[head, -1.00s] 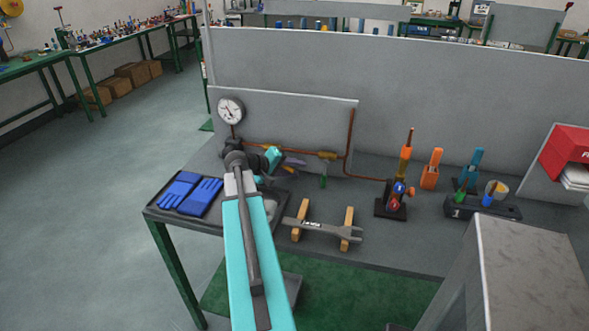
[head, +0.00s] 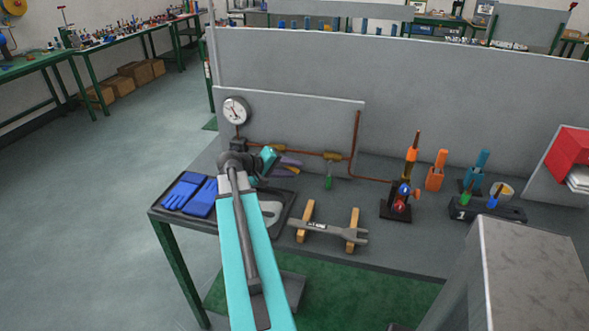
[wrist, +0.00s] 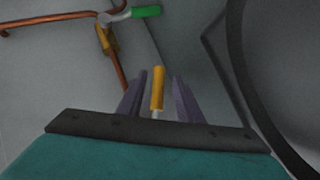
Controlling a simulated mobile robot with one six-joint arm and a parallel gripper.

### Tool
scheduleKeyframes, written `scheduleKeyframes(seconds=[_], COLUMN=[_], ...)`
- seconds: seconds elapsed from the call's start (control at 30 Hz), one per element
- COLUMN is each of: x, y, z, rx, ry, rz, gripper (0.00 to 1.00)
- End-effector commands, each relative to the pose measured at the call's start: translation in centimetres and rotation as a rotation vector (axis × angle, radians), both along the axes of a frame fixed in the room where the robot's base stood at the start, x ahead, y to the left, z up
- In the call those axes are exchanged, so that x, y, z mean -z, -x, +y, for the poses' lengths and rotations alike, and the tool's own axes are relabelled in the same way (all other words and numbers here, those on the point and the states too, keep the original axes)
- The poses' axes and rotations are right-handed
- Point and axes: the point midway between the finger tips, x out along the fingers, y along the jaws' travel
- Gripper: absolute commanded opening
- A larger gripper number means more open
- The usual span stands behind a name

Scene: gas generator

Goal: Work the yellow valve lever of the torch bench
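The yellow valve lever (wrist: 157,88) stands between the two purple fingers of my gripper (wrist: 159,76) in the wrist view, with a visible gap on each side. My gripper is open around it. In the head view my gripper (head: 296,167) is low in front of the back panel, left of the brass valve, and the yellow lever (head: 291,171) shows small between its fingers. The lever's base is mostly hidden by my gripper. The brass valve (head: 333,155) with a green lever (head: 328,183) sits on the copper pipe (head: 356,135); the green lever also shows in the wrist view (wrist: 146,11).
A pressure gauge (head: 236,111) stands at the panel's left. Blue gloves (head: 190,194) lie on a dark tray at the left. A wrench (head: 326,229) rests on wooden blocks. The torch stand (head: 398,204) is to the right. A grey box-like block (head: 530,265) fills the lower right.

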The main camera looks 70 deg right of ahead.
Motion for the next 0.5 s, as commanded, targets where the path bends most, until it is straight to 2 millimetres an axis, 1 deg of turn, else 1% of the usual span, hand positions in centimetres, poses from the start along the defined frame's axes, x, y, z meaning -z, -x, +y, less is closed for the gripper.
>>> scheduleKeyframes(seconds=[0.03,0.2,0.33,0.5], x=[-0.5,-1.3,-1.8,-1.9], y=[-0.1,-0.5,-0.6,-0.8], z=[0.6,2.1,2.7,3.0], rx=[-0.002,-0.002,-0.001,-0.001], ry=[0.001,0.001,0.001,0.002], rz=[-0.001,0.001,0.001,0.002], gripper=[0.32,0.32,0.32,0.32])
